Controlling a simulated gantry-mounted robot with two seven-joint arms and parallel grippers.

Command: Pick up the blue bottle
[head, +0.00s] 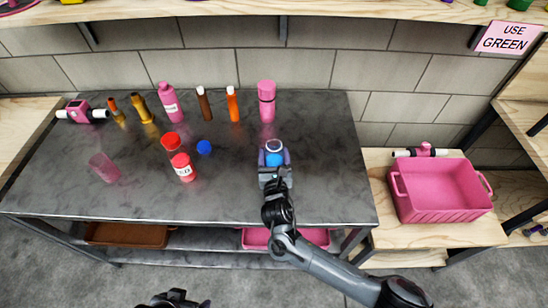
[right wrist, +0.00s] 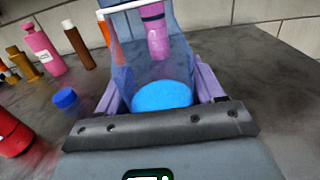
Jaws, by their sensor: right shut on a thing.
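The blue bottle is a see-through blue vessel with a solid blue disc-like part inside (right wrist: 162,96). In the head view the blue bottle (head: 274,159) is over the right part of the dark table. My right gripper (head: 274,165) is shut on it, with purple fingers on both sides in the right wrist view (right wrist: 160,90). I cannot tell whether it touches the table. A small round blue piece (head: 205,147) lies on the table to the left. A black part of my left arm (head: 175,299) shows at the bottom edge; its jaws are not clear.
A pink bottle (head: 167,102), a pink flask (head: 267,102), brown and orange bottles (head: 233,104) stand at the back. Red containers (head: 182,167) and a clear pink cup (head: 105,167) are left of the gripper. A pink crate (head: 440,190) stands right. The table's front right is clear.

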